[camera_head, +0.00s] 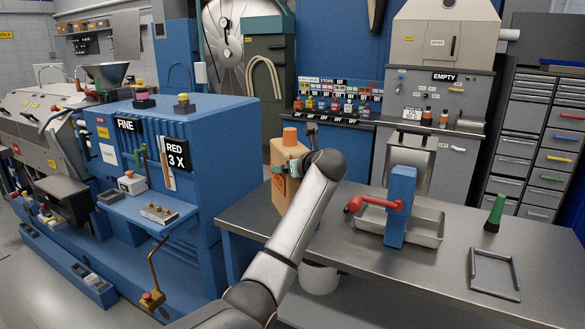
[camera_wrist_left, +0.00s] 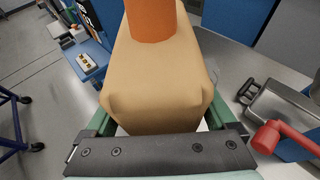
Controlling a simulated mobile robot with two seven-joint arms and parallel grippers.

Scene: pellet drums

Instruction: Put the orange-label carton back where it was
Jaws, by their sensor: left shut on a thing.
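The tan carton (camera_head: 284,155) with an orange cap (camera_head: 290,136) is upright at the left end of the steel table. Part of an orange label shows on its front. My left gripper (camera_head: 293,169) is shut around the carton's sides; my arm covers part of it. In the left wrist view the carton (camera_wrist_left: 158,75) fills the space between the fingers, its cap (camera_wrist_left: 150,20) pointing away. I cannot tell whether its base touches the table. My right gripper is in neither view.
A blue machine (camera_head: 225,160) marked "RED 3 X" stands left. Bare tabletop lies right of the tray.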

